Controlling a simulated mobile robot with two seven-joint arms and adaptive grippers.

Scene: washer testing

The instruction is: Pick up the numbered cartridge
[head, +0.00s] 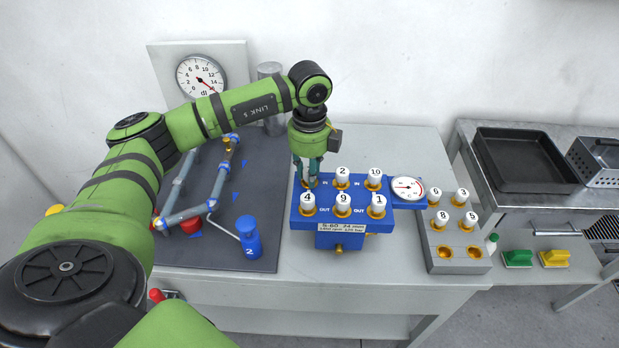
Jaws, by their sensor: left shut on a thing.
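My left gripper (308,178) points down at the back left socket of the blue block (325,225). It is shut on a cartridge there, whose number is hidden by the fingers. I cannot tell whether that cartridge is still seated. White numbered cartridges stand upright in the block's other sockets: 2 (342,175) and 10 (375,178) at the back, 4 (308,201), 9 (343,202) and 1 (378,204) in front. My right gripper is not in view.
A grey rack (465,262) at the right holds several numbered cartridges and has two empty front sockets. A small gauge (408,189) sits at the block's right. A black tray (525,162) lies far right.

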